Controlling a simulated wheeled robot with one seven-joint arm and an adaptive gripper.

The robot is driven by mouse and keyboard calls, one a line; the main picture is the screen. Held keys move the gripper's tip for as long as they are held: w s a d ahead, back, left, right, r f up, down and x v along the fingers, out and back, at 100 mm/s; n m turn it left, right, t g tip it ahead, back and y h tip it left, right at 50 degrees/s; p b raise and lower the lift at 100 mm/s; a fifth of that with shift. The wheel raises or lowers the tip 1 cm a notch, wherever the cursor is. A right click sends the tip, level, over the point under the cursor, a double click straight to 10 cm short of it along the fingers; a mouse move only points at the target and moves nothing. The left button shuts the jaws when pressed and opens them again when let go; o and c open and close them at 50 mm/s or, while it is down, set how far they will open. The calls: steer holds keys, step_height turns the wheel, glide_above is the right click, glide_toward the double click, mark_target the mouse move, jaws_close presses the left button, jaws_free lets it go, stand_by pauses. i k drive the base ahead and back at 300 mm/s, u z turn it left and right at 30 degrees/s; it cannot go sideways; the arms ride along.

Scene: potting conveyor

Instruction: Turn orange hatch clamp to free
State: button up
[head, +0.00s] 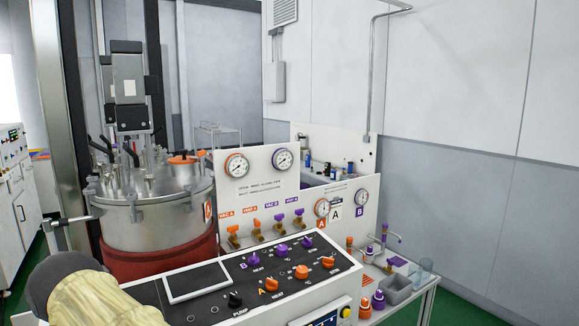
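A steel vessel (150,225) stands at the left, with a flat metal lid (150,185) crowded with fittings. An orange round part with a small dark knob (183,159) sits on the right side of the lid; it is the only orange piece I see on top of the lid. It is too small to tell whether it is the hatch clamp or how it is turned. Several black handles (101,146) stick up at the lid's left and middle. My gripper is not visible. A pale yellow sleeved part with a dark grey end, probably my arm, fills the bottom left corner.
A sloped control panel (215,295) with orange, purple and black knobs stands in front of the vessel. White gauge boards (257,180) with coloured valves rise behind it. A grey-black mechanism (128,85) hangs over the lid. A side bench (400,290) holds small containers at right.

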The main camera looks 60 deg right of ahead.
mark_target(201, 153)
steer(key=z, duration=1.5)
